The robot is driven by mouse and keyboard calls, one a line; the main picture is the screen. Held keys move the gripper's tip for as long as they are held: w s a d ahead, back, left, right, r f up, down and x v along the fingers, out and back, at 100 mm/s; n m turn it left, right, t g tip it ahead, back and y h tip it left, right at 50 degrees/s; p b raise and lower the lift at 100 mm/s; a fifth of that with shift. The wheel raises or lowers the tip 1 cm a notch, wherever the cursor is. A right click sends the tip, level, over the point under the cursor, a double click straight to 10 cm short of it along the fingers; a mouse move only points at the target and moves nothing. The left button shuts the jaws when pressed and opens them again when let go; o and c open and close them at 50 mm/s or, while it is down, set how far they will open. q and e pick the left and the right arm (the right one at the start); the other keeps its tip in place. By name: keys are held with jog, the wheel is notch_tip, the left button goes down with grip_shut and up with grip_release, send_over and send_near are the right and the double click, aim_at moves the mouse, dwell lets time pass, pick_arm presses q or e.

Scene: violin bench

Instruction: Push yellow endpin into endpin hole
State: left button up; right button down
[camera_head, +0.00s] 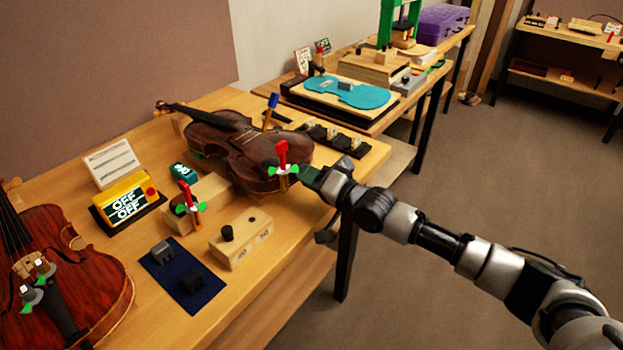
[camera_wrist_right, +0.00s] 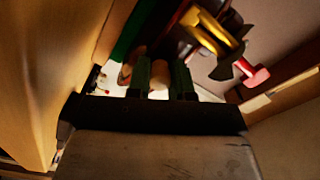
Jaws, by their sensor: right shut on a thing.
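The dark brown violin (camera_head: 240,152) lies on the bench in the head view, its bottom end toward my right arm. My right gripper (camera_head: 304,174) is at that bottom end. In the wrist view its two dark green fingers (camera_wrist_right: 160,78) are shut on a small pale tan piece (camera_wrist_right: 158,80), likely the endpin; its yellow colour is not clear in this light. The endpin hole is hidden from view, so I cannot tell whether the piece is in it. My left gripper is not in view.
A red-handled clamp (camera_head: 283,158) stands at the violin's bottom end, close to my gripper. Another red clamp (camera_head: 187,199) is on a wooden block. A block with a black knob (camera_head: 238,247), a blue mat (camera_head: 192,291) and a yellow OFF box (camera_head: 127,197) are nearer the front.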

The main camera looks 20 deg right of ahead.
jog(key=c, duration=0.9)
grip_release()
jog(key=v, duration=1)
jog(key=shift+s+d, duration=0.25)
jog(key=shift+s, duration=0.05)
